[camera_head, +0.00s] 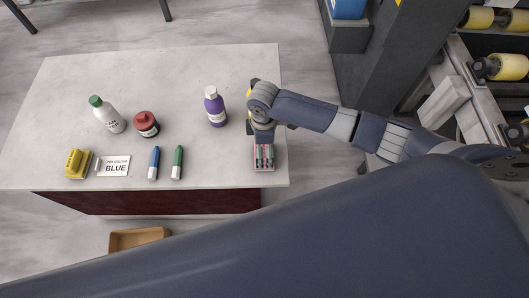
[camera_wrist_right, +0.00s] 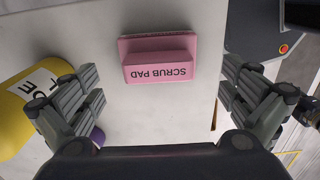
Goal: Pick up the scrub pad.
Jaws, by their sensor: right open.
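The scrub pad (camera_wrist_right: 158,72) is a pink block with a raised handle part and the words SCRUB PAD, upside down in the right wrist view. It lies on the pale stone slab, near its right front corner. In the head view only pink edges of the scrub pad (camera_head: 264,168) show under my right gripper (camera_head: 264,157). In the right wrist view my right gripper (camera_wrist_right: 162,85) is open, its fingers to the left and right of the pad with gaps on both sides. It is empty. My left gripper is not in view.
A yellow container (camera_wrist_right: 25,105) with a partly hidden label lies close to the left finger.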

